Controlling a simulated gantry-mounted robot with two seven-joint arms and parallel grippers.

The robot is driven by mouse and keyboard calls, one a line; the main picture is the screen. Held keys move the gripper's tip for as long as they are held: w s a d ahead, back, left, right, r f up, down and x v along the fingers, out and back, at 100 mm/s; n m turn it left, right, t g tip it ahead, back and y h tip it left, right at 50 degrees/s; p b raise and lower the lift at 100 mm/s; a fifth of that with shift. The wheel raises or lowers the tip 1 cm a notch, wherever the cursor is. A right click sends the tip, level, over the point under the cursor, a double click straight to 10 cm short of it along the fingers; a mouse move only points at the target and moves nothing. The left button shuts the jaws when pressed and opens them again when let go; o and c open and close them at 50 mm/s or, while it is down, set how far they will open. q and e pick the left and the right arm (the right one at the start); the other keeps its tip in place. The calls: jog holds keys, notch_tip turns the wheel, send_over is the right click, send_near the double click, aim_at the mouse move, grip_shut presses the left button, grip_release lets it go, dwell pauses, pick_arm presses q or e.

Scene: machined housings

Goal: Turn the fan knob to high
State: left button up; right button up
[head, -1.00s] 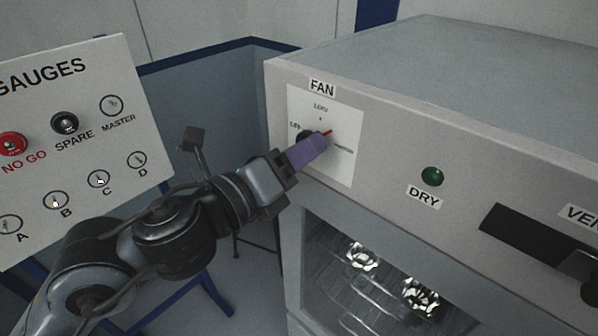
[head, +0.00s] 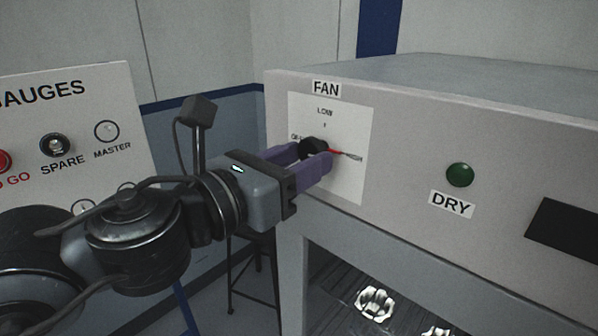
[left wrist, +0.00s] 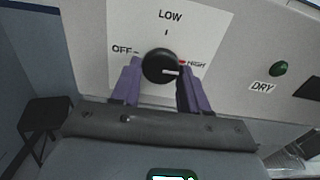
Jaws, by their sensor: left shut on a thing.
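The fan knob (head: 313,147) is a black round knob with a red pointer on a white dial plate (head: 348,117) marked OFF, LOW and HIGH. In the head view its pointer aims right, at the HIGH mark. The knob also shows in the left wrist view (left wrist: 160,66), with a white line on its face pointing right and red beside the HIGH label. My left gripper (head: 306,161) is shut on the knob, its purple fingers on either side of it. They partly hide the knob's lower edge and the plate. My right gripper is in neither view.
A green DRY lamp (head: 460,174) and a dark handle or recess (head: 566,230) sit right of the dial on the grey cabinet front. Below is an opening with shiny metal parts (head: 375,302) on a rack. A gauge board (head: 105,95) stands at the left.

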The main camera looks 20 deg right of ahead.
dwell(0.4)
pick_arm(q)
jog(key=o, duration=1)
jog(key=shift+a, duration=0.1)
jog(key=v, duration=1)
jog(key=shift+s+a, duration=0.15)
jog(key=shift+a, duration=0.15)
jog(key=shift+f, duration=0.1)
